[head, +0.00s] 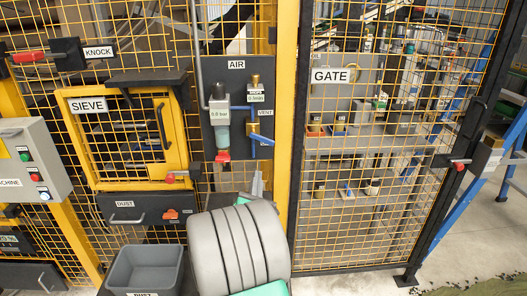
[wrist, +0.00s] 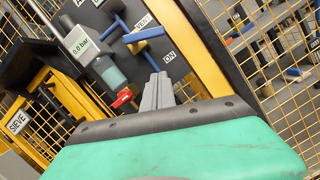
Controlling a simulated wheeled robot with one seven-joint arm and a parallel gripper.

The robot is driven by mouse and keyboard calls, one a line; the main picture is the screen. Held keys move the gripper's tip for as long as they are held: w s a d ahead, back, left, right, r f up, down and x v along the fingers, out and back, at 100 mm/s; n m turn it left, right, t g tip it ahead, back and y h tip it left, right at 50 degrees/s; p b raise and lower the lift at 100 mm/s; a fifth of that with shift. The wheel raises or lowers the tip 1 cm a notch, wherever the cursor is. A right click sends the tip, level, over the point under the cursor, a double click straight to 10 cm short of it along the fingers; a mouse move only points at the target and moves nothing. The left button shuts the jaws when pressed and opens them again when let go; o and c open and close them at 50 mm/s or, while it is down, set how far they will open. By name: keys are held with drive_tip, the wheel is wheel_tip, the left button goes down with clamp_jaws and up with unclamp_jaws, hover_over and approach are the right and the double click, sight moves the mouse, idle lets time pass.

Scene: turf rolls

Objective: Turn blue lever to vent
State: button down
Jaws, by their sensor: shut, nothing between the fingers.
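The blue lever (head: 262,138) sits on a brass valve (head: 253,127) on the dark AIR panel (head: 235,64). In the head view it slants down to the right, below the VENT label (head: 265,113). In the wrist view the blue lever (wrist: 146,34) lies between the VENT label (wrist: 141,20) and the ON label (wrist: 169,57). My gripper (wrist: 158,78) is shut and empty, its grey fingertips below the lever. In the head view my gripper (head: 257,182) is small and partly hidden by my arm. I cannot tell if it touches anything.
A pressure unit (head: 219,113) reading 0.0 bar, with a red knob (head: 222,156), is left of the valve. A yellow SIEVE door (head: 125,140) stands further left. The yellow post (head: 286,100) and mesh GATE (head: 375,150) are on the right. A grey bin (head: 147,268) is below.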

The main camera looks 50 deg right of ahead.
sight(262, 137)
drive_tip(key=w+d+r+p, duration=0.2)
drive_tip(key=d+r+p, duration=0.3)
drive_tip(key=d+p, duration=0.1)
drive_tip(key=shift+w+d, duration=0.35)
